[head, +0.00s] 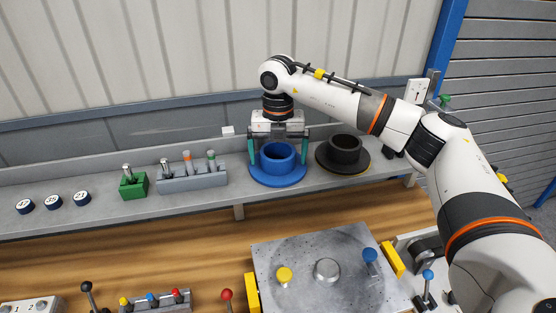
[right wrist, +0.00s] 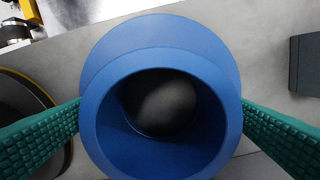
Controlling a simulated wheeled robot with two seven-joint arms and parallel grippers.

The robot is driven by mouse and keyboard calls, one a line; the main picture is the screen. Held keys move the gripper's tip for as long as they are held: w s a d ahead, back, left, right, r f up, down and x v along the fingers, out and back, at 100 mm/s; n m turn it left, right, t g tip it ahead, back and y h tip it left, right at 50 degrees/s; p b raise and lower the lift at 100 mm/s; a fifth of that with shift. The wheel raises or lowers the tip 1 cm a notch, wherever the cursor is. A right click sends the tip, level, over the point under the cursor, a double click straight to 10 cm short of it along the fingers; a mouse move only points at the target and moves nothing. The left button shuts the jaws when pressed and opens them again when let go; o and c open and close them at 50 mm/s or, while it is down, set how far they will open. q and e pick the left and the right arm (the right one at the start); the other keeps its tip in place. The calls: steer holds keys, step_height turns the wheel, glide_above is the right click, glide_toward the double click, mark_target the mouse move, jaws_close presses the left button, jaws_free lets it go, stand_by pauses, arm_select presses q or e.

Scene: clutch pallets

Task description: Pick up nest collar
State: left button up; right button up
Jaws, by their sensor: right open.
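A blue flanged collar (head: 278,160) stands upright on the grey shelf, its round opening facing up. I take it for the nest collar. My right gripper (head: 279,148) is over it, pointing down, with one green finger on each side. In the right wrist view the collar (right wrist: 165,60) fills the middle, between the two green fingers (right wrist: 160,125). The fingers are open; whether they touch its sides I cannot tell. A black flanged collar (head: 345,150) stands on the shelf just to the right, and its edge shows in the right wrist view (right wrist: 22,100). My left gripper is not in view.
A grey block with pegs (head: 192,180) and a green block (head: 133,187) stand on the shelf to the left. Several dark round number discs (head: 52,203) lie farther left. Below, a grey plate (head: 325,300) with knobs sits on the wooden bench. A wall rises behind the shelf.

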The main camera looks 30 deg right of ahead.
steer(key=c, duration=1.2)
step_height(320, 180, up, 10)
steer(key=b, duration=0.3)
steer(key=shift+b, duration=0.3)
